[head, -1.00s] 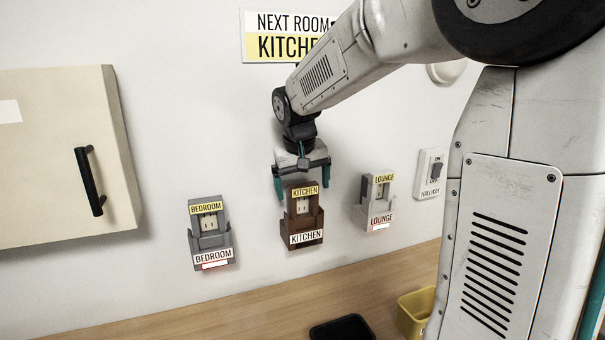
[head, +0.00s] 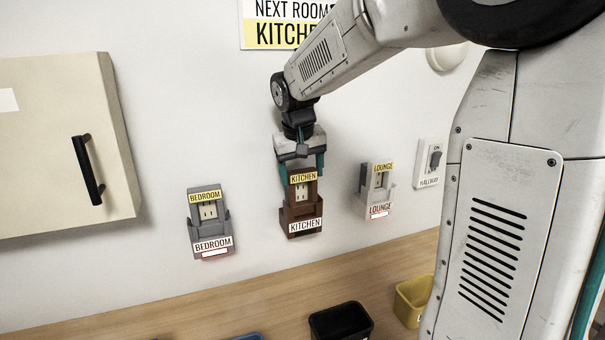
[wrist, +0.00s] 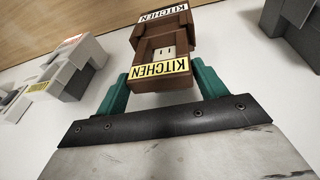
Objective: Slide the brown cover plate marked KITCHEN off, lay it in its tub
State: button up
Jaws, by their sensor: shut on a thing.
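The brown KITCHEN cover plate (head: 303,178) has a yellow label and a socket-like face. It sits upright in a brown holder (head: 305,225) with a white KITCHEN label on the wall. My gripper (head: 301,174) comes from above and is shut on the plate's top part, one teal finger at each side. In the wrist view the plate (wrist: 160,70) lies between the fingers, its lower part still inside the holder (wrist: 162,28). A black tub (head: 341,321), a yellow tub (head: 413,302) and a blue tub's rim (head: 247,337) stand below; I cannot read which is marked KITCHEN.
A grey BEDROOM plate and holder (head: 210,240) are on the left, a pale LOUNGE one (head: 379,195) on the right. A HALLWAY switch (head: 430,163) is farther right. A handled cabinet (head: 60,150) juts out at left. A NEXT ROOM KITCHEN sign (head: 283,30) hangs above.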

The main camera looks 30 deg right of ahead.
jog(key=shift+r, duration=2.6)
jog(key=shift+r, duration=1.85)
